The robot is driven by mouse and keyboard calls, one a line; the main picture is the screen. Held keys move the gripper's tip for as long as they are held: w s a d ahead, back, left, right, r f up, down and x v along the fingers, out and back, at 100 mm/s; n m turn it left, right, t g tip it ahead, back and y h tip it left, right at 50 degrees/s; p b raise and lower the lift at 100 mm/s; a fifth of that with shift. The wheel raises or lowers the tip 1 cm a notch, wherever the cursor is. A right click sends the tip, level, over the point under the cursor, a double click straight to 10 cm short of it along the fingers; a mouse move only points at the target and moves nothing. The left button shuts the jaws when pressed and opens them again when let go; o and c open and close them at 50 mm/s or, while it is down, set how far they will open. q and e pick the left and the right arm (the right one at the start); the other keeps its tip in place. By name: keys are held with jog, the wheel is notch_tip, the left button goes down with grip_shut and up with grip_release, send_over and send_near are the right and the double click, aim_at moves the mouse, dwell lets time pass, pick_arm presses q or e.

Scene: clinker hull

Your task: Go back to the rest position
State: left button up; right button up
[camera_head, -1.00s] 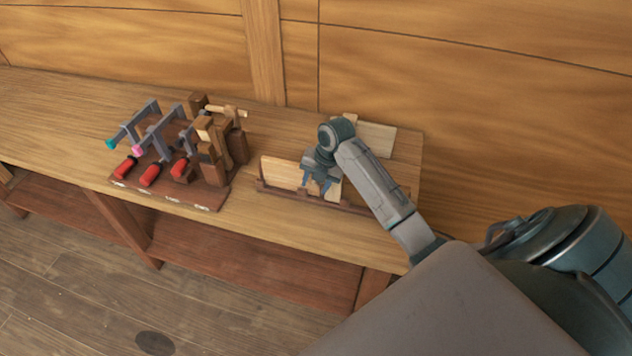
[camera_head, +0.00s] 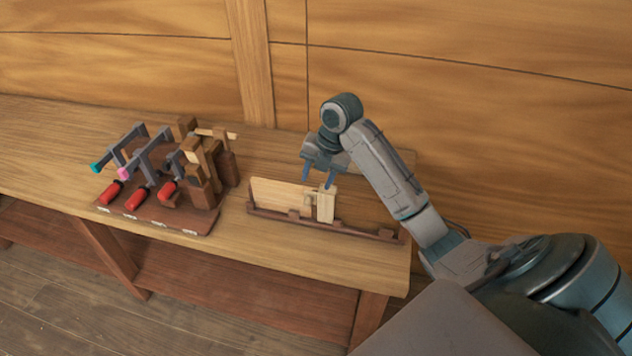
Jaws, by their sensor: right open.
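My right gripper (camera_head: 318,180) is open and empty. Its two blue-grey fingers point down just above a dark wooden rack (camera_head: 350,229) on the bench. A pale upright wooden block (camera_head: 326,205) stands in the rack just below the fingertips, apart from them as far as I can tell. A pale board (camera_head: 278,196) stands in the rack to its left. My left gripper is not in view.
The wooden bench (camera_head: 40,150) runs along a planked wall (camera_head: 450,90). A dark tool board (camera_head: 150,226) on the left holds clamps, red-handled tools (camera_head: 138,198) and wooden mallets (camera_head: 200,175). Bench top between board and rack is mostly clear.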

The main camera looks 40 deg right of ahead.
dwell(0.4)
jog(key=s+a+f+m, duration=0.8)
jog(key=s+f+m, duration=0.2)
jog(key=s+f, duration=0.2)
jog(key=s+a+f+m+t+h, duration=0.1)
jog(key=s+a+m, duration=0.1)
jog(key=s+m, duration=0.55)
jog(key=s+a+f+m+h, duration=0.1)
jog(key=s+a+m+h, duration=0.1)
jog(key=s+m, duration=0.6)
jog(key=s+d+f+g+b, duration=0.1)
jog(key=d+f+b, duration=0.15)
jog(key=f, duration=1.55)
jog(key=s+d+f+b, duration=0.1)
jog(key=f+b, duration=0.2)
jog(key=f, duration=1.6)
jog(key=s+f+g+b, duration=0.1)
jog(key=s+f+b, duration=0.2)
jog(key=s+f, duration=1.5)
notch_tip(320, 180, down, 3)
jog(key=shift+s+d+r, duration=0.15)
jog(key=shift+d, duration=0.25)
